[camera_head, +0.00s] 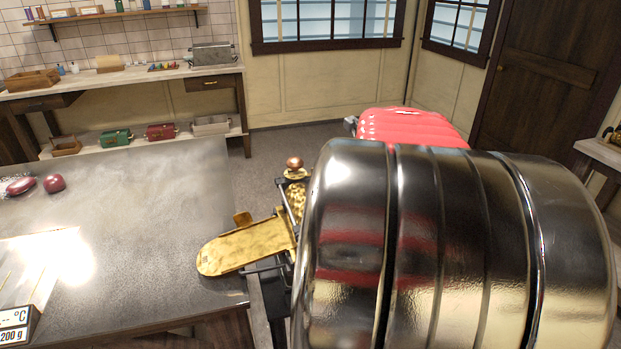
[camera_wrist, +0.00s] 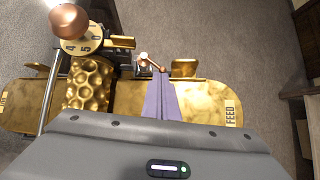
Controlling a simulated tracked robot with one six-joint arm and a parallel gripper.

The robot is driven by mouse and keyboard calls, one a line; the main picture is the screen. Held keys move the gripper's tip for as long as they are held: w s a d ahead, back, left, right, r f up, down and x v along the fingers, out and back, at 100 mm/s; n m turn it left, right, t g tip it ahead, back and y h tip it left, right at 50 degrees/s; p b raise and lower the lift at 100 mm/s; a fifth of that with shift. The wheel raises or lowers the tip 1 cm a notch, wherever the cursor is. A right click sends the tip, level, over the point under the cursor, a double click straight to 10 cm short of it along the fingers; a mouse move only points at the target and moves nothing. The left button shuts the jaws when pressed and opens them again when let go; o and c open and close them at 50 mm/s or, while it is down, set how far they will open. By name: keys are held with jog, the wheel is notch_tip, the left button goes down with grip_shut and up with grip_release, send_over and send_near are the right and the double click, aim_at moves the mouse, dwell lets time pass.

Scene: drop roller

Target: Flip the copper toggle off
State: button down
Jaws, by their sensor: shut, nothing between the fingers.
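The drop roller is a brass machine with a long rounded tray marked FEED (camera_wrist: 215,100) and a honeycomb-textured roller (camera_wrist: 88,85). A small lever with copper-coloured ends, which looks like the copper toggle (camera_wrist: 152,63), sits behind the tray in the wrist view. My gripper (camera_wrist: 160,78) is shut and empty, its purple-grey fingers pointing at the lever. The fingertips appear right at its near end; I cannot tell whether they touch. In the head view, the machine's brass tray (camera_head: 245,247) shows at the table edge, but the toggle and gripper cannot be made out.
A larger copper knob (camera_wrist: 68,20) stands on a numbered dial left of the lever; that knob (camera_head: 294,163) also shows in the head view. A grey worktable (camera_head: 130,200) carries dark red items (camera_head: 54,182) and a scale (camera_head: 15,325). The right of the head view is blocked.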

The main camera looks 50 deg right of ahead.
jog(key=shift+s+d, duration=0.1)
jog(key=shift+d, duration=0.4)
jog(key=shift+a, duration=0.1)
jog(key=shift+a, duration=0.7)
